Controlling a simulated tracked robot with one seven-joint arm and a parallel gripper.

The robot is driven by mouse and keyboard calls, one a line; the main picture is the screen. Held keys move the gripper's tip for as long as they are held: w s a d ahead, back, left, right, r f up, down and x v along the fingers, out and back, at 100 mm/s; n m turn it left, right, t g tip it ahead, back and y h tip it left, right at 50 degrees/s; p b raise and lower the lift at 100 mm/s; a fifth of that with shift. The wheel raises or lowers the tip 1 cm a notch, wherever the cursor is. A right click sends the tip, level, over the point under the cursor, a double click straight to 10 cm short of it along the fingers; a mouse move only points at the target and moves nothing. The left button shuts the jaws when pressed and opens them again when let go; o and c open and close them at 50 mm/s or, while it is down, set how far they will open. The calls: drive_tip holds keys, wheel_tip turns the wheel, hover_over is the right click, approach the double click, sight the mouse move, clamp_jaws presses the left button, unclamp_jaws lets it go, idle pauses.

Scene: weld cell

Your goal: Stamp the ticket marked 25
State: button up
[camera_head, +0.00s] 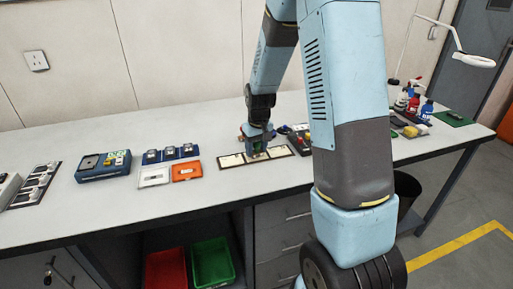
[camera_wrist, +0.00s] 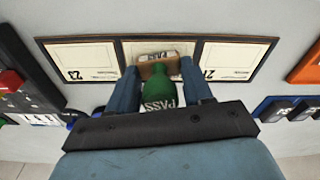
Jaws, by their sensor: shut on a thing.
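My gripper (camera_head: 258,149) is low over the bench in the head view. In the wrist view my gripper (camera_wrist: 160,82) is shut on a green stamp (camera_wrist: 160,108) marked PASS, with a wooden block (camera_wrist: 157,62) at its end. The block is over the middle ticket (camera_wrist: 137,46) of three in a dark frame (camera_wrist: 262,41); I cannot tell if it touches. The left ticket (camera_wrist: 80,58) in that view reads 23, upside down. The right ticket (camera_wrist: 230,58) has a partly hidden number that I cannot read surely. The middle ticket's number is hidden behind stamp and fingers.
In the head view an orange tray (camera_head: 187,172), a white case (camera_head: 154,177) and a blue device (camera_head: 103,168) lie left of the frame. Several bottles (camera_head: 413,101) and a green mat (camera_head: 453,118) are at the right. Bare bench (camera_head: 120,213) lies along the front left.

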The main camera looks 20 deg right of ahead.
drive_tip(key=shift+f, duration=0.3)
idle(0.7)
drive_tip(key=shift+r, duration=3.55)
